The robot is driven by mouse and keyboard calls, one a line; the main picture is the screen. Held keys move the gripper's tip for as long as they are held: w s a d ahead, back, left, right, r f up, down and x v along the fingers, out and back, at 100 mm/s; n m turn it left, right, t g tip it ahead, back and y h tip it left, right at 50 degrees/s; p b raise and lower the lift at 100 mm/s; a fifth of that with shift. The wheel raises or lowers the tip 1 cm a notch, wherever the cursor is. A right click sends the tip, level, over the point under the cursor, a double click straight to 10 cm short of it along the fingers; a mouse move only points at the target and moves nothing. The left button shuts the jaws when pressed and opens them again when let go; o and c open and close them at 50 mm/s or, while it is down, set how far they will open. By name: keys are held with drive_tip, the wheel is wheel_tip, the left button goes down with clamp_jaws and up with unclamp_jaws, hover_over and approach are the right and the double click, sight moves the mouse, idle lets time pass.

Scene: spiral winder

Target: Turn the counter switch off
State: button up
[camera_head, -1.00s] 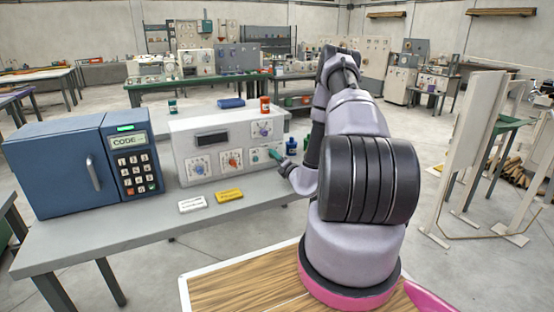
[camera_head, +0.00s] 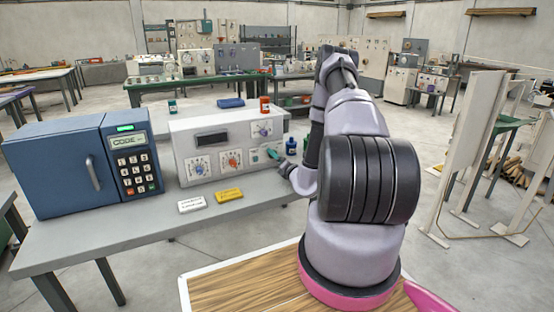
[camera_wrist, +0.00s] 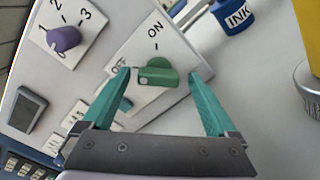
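The white panel device (camera_head: 215,123) stands on the grey bench and has several dials on its front. Its green knob (camera_wrist: 157,73) sits on a white plate marked ON and OFF in the wrist view. The knob's pale mark faces left, towards the OFF side, in that view. My gripper (camera_wrist: 160,75) is open, with its teal fingers apart on either side of the knob. I cannot tell whether either finger touches it. In the head view my gripper (camera_head: 276,157) is at the device's lower right, small and partly hidden by my wrist.
A purple knob (camera_wrist: 64,38) marked with numbers is beside the green one. A blue ink bottle (camera_wrist: 234,14) stands nearby. A blue keypad box (camera_head: 75,168) is left of the device. A white block (camera_head: 192,204) and a yellow block (camera_head: 229,196) lie in front.

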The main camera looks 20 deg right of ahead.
drive_tip(key=shift+s, duration=0.1)
drive_tip(key=s, duration=1)
drive_tip(key=shift+s+d, duration=0.15)
drive_tip(key=shift+s, duration=0.15)
